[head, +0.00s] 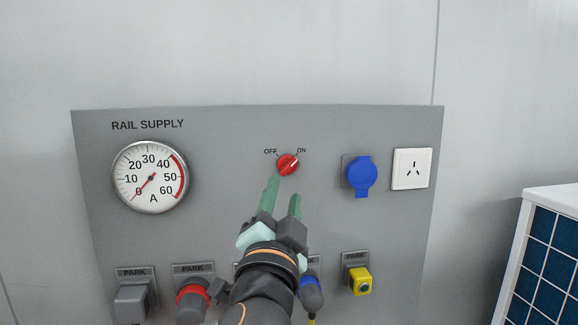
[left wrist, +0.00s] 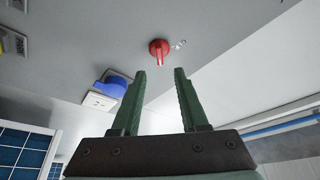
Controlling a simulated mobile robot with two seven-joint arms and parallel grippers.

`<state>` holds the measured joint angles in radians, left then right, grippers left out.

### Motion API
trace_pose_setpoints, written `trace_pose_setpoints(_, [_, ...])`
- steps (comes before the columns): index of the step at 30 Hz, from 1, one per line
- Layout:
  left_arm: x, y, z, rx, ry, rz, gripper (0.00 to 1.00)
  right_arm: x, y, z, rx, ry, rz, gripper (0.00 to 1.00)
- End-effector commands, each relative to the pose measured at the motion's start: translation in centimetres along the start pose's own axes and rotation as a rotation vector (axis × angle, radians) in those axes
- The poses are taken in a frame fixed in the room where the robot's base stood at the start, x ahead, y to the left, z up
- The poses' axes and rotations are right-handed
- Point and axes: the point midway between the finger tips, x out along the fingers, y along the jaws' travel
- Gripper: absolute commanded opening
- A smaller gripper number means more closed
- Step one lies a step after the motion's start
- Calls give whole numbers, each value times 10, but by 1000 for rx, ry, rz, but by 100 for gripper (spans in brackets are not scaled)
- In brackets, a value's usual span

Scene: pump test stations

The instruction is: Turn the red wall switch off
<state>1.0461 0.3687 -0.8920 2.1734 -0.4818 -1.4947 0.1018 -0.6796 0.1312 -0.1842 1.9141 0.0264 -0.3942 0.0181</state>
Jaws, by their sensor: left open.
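The red wall switch (head: 288,164) is a round knob on the grey panel, between the printed words OFF and ON. Its pale pointer mark leans up and right, towards ON. My left gripper (head: 284,188) is just below the switch in the head view, with its green fingers open and empty. In the left wrist view the red switch (left wrist: 159,50) shows beyond the fingertips, roughly centred between the two fingers of the left gripper (left wrist: 160,73). No contact with the knob is clear. My right gripper is not in view.
The grey panel (head: 230,135) also carries a round gauge (head: 150,177), its needle near 0, a blue capped socket (head: 361,174) and a white socket (head: 412,168). PARK holders with plugs line the bottom, including a yellow one (head: 360,281). A blue gridded unit (head: 550,250) stands at right.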

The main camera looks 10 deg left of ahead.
Motion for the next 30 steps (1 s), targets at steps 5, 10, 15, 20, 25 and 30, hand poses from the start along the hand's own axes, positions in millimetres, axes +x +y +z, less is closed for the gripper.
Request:
trace_pose_setpoints(5, [39, -3, -2, 3, -3, -2, 44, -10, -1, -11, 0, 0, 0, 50])
trace_pose_setpoints(10, [62, -2, -1, 2, -1, -1, 44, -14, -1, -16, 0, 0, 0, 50])
trace_pose_setpoints(15, [73, -1, 0, 0, 0, -1, 44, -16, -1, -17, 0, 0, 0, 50])
trace_pose_setpoints(20, [75, 0, 0, -1, 1, 0, 44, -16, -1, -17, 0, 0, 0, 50])
trace_pose_setpoints(25, [75, 0, 0, -1, 0, 0, 42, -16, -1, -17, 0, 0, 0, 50])
trace_pose_setpoints(30, [75, 0, 0, 0, 0, 0, 22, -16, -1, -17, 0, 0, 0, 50])
